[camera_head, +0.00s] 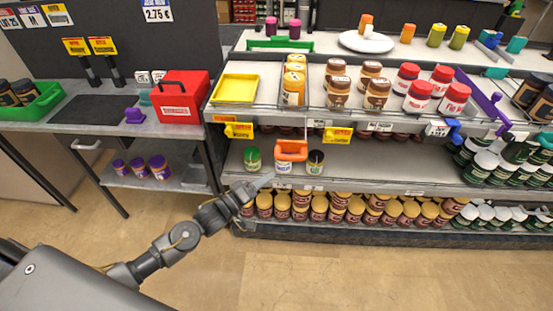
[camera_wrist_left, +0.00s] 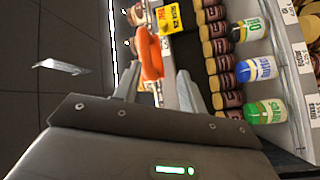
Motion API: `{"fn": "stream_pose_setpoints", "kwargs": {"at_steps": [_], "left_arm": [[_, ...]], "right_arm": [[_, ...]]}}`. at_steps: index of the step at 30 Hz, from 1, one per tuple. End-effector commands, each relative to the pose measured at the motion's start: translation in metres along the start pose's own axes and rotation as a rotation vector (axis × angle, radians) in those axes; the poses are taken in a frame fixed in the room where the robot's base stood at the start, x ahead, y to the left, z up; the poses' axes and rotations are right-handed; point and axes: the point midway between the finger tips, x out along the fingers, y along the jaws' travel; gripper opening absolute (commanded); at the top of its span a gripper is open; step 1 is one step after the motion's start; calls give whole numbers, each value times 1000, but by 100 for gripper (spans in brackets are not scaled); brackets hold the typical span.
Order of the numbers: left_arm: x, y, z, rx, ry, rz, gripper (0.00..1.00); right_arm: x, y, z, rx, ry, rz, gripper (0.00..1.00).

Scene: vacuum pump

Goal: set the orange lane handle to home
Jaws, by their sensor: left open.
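The orange lane handle (camera_head: 291,154) hangs at the front of the middle shelf bay, below the upper deck's front edge. In the left wrist view the orange handle (camera_wrist_left: 151,55) shows ahead of the fingers, a little left of the middle between them. My left gripper (camera_head: 264,181) is just below and left of the handle in the head view, its fingertips apart from it. In the left wrist view my left gripper (camera_wrist_left: 157,90) is open, with nothing between its fingers. My right gripper is in neither view.
Jars with green (camera_head: 252,160) and black (camera_head: 316,163) lids stand either side of the handle. Yellow price tags (camera_head: 239,131) hang nearby. A blue handle (camera_head: 454,130) is farther right. The floor in front is clear.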

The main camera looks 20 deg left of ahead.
Motion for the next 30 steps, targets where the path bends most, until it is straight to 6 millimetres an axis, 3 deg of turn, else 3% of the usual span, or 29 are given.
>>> {"fn": "stream_pose_setpoints", "kwargs": {"at_steps": [2,6,14,19,30], "left_arm": [[1,20,0,-145,0,55,41],[-1,23,-2,-307,-2,75,41],[0,22,-4,-358,2,74,41],[20,26,-6,-357,2,75,41],[86,30,-5,-356,0,73,41]], "right_arm": [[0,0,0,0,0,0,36],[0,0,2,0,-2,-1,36],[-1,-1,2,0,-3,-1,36],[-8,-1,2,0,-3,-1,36],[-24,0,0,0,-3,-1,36]]}}
